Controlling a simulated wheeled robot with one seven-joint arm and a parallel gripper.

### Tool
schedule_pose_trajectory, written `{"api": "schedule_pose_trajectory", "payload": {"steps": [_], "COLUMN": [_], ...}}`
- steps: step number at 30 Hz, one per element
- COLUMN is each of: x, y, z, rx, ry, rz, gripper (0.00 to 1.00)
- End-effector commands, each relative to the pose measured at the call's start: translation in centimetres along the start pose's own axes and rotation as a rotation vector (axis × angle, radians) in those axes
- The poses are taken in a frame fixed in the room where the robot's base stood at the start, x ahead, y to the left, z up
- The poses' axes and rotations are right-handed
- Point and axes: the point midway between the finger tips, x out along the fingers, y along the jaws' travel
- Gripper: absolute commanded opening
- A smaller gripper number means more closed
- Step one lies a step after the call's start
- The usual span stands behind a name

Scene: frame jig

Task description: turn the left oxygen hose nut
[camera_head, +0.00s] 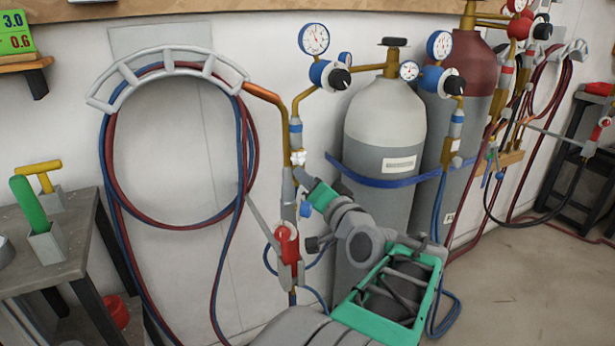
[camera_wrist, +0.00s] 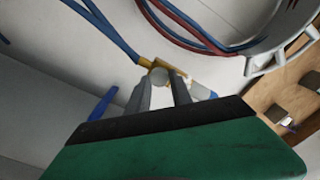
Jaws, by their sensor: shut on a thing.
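In the head view, a small pale nut (camera_head: 298,158) sits on the vertical gas line to the left of the grey cylinder. My gripper (camera_head: 302,173) reaches it from the lower right; its fingers are small and partly hidden there. In the wrist view, my two grey fingers (camera_wrist: 161,92) are shut on a round grey nut (camera_wrist: 160,77), one finger on each side. A brass fitting (camera_wrist: 148,63) is just beyond it, with a blue hose (camera_wrist: 112,38) running to the upper left. The contact faces are hidden.
A white-topped grey cylinder (camera_head: 385,120) stands right of my gripper, with a blue strap. A red-handled torch (camera_head: 288,250) hangs just below. Red and blue hoses loop over a rack (camera_head: 165,62) at left. A bench (camera_head: 50,245) stands at lower left.

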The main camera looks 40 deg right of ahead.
Motion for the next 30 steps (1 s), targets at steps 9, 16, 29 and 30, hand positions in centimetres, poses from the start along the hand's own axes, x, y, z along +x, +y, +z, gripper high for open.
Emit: {"api": "schedule_pose_trajectory", "payload": {"steps": [9, 16, 29, 30], "x": [0.0, 0.0, -0.6, -1.1], "y": [0.1, 0.1, 0.1, 0.1], "z": [0.0, 0.0, -0.1, -0.2], "rx": [0.006, 0.005, 0.004, 0.005], "ry": [0.001, 0.0, 0.002, 0.003], "rz": [0.002, 0.002, 0.003, 0.004], "gripper": [0.0, 0.38, 0.47, 0.47]}}
